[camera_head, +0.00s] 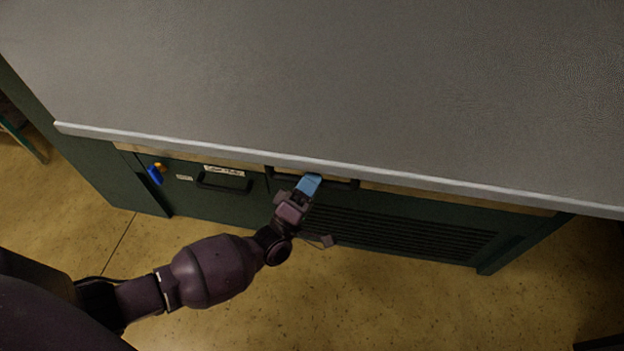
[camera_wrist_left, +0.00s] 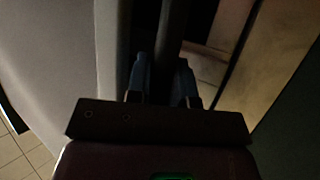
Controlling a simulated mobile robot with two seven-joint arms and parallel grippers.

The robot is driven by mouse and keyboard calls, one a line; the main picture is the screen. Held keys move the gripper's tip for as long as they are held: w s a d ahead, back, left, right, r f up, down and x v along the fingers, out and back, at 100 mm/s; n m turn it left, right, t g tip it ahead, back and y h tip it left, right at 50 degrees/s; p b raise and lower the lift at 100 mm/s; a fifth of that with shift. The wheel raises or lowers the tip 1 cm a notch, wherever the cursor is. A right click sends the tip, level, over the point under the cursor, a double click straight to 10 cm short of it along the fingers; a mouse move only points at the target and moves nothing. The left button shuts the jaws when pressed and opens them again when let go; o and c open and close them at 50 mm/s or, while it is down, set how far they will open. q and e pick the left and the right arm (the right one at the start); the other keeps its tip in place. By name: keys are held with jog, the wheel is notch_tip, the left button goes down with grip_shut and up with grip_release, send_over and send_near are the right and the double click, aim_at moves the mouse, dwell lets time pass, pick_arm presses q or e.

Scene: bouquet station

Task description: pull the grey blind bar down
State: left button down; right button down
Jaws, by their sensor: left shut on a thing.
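A dark grey horizontal bar (camera_head: 342,184), shaped like a handle, sits just under the front edge of the worktop, above a slatted panel (camera_head: 410,233). It looks like the blind bar. My left gripper (camera_head: 308,184), with blue fingers, reaches up to it from the front and is shut on it. In the left wrist view the bar (camera_wrist_left: 173,38) runs between the two fingers of my left gripper (camera_wrist_left: 164,75). The fingers hide part of the bar in the head view. My right gripper is not in view.
A wide grey worktop (camera_head: 330,80) overhangs the bar with a pale front edge. The dark green cabinet has a labelled drawer with a black handle (camera_head: 224,183) on the left. A blue and yellow item (camera_head: 156,173) is near it. The floor in front is open.

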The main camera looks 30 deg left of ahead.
pick_arm(q)
jog(key=shift+f, duration=0.1)
notch_tip(320, 180, down, 5)
jog(key=shift+s+r, duration=0.1)
jog(key=shift+r, duration=0.1)
jog(key=c, duration=1.3)
grip_release()
jog(key=shift+f, duration=0.1)
jog(key=v, duration=1)
jog(key=shift+s, duration=0.3)
jog(key=shift+a+f, duration=0.1)
